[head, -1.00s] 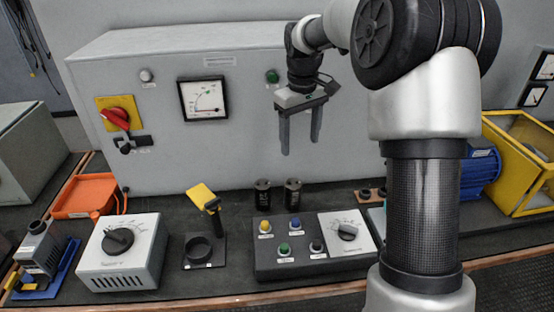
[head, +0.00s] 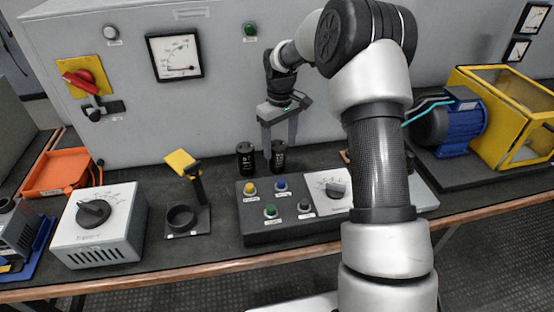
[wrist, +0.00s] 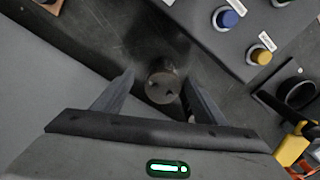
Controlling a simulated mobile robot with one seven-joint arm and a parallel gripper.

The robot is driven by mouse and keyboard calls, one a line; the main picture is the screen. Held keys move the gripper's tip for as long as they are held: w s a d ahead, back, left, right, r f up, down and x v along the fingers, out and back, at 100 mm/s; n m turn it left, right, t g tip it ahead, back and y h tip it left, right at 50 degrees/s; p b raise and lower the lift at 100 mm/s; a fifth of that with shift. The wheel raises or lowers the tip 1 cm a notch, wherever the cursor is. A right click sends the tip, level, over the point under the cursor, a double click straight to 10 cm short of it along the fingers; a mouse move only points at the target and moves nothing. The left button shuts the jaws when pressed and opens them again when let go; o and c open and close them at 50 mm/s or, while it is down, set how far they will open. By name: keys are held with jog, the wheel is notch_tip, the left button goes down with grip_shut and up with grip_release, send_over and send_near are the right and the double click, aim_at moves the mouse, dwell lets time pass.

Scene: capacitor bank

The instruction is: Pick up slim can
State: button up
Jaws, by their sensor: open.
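Two black cylindrical cans stand upright side by side behind the control panel in the head view. The right one, the slimmer-looking slim can (head: 278,157), is below and between the fingers of my gripper (head: 279,143). The left, wider-looking can (head: 245,160) is just left of the fingers. In the wrist view, the round top of the slim can (wrist: 163,80) shows between the fingertips of my gripper (wrist: 158,90). The gripper is open and holds nothing. The other can is mostly hidden behind the right finger there.
The control panel (head: 257,225) with several buttons and a dial stands in front of the cans. The grey cabinet (head: 120,140) rises behind them. A blue motor (head: 465,125) is to the right.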

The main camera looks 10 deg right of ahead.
jog(key=f, duration=0.1)
jog(key=f+b, duration=0.1)
jog(key=f, duration=0.3)
jog(key=shift+w+a+f+b, duration=0.15)
jog(key=shift+w+a+b, duration=0.1)
jog(key=shift+a+b, duration=0.15)
jog(key=c, duration=1.4)
